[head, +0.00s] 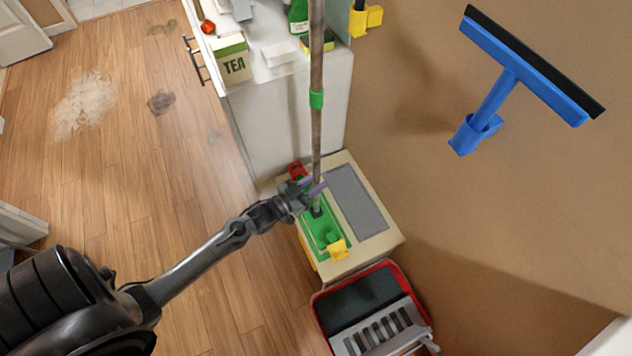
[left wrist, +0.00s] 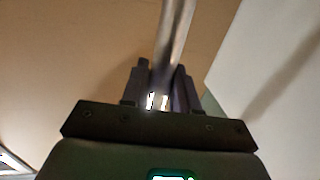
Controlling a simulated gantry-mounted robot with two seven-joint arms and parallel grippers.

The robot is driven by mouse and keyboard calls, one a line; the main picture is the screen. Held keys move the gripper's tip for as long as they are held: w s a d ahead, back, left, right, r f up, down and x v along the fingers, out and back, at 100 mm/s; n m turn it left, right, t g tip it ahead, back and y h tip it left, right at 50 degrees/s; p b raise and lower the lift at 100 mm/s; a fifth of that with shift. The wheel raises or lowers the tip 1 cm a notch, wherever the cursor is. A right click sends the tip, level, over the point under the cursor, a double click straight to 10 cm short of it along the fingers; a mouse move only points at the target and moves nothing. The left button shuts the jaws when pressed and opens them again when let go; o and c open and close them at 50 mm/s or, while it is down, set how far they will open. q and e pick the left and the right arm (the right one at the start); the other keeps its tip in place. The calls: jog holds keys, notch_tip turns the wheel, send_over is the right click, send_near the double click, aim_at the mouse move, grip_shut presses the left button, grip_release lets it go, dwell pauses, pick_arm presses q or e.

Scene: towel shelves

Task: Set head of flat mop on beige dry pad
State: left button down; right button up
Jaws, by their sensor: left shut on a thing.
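The flat mop's grey pole (head: 317,130) stands nearly upright, with a green collar partway up. Its lower end meets a green flat head (head: 320,232) on or just over the left part of a beige-topped stand (head: 385,243); I cannot tell whether it touches. My left gripper (head: 312,188) is shut on the pole just above the head. In the left wrist view the pole (left wrist: 172,40) runs up from between the fingers (left wrist: 162,88). A grey rectangular pad (head: 357,197) lies right of the head. I cannot make out a separate beige pad. My right gripper is not in view.
A red-rimmed bucket with a grey wringer (head: 380,325) stands in front of the stand. A white cabinet with a tea box (head: 233,60) is behind it. A blue squeegee (head: 500,85) hangs on the right wall. Wooden floor on the left is open, with stains.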

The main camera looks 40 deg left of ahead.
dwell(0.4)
pick_arm(q)
jog(key=c, duration=0.8)
grip_release()
jog(key=shift+f, duration=0.15)
